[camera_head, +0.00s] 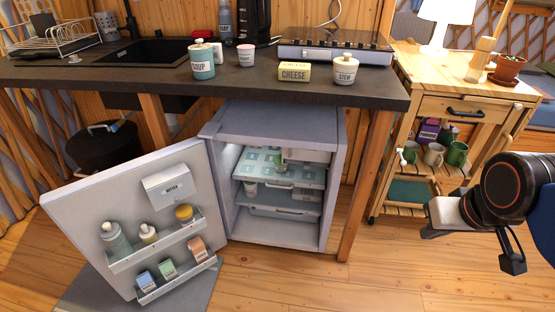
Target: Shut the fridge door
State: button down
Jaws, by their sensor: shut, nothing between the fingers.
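The small grey fridge (230,135) stands under the dark counter with its front open. Its door (85,208) is swung wide open to the left, with its inner side and two shelves facing me. The door shelves carry several bottles, jars and small cartons, and a white butter box sits above them. Inside the fridge are shelves and a clear drawer. My gripper (432,220) is at the right, in front of the wooden cart, well apart from the door. It is shut and empty; its fingers are seen only in part.
A wooden table leg (367,185) stands just right of the fridge. The wooden cart (408,102) holds mugs, a plant and a lamp. Soup, cheese and stew containers sit near the counter's front edge (260,92). A grey mat (205,285) lies under the door; the floor (330,285) in front is clear.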

aim_at(118, 194)
jog(key=u, duration=0.4)
jog(key=j+u, duration=0.1)
jog(key=u, duration=0.65)
jog(key=i+j+u, duration=0.1)
jog(key=u, duration=0.25)
jog(key=i+j+u, duration=0.15)
jog(key=i+j, duration=0.15)
jog(key=i, duration=0.15)
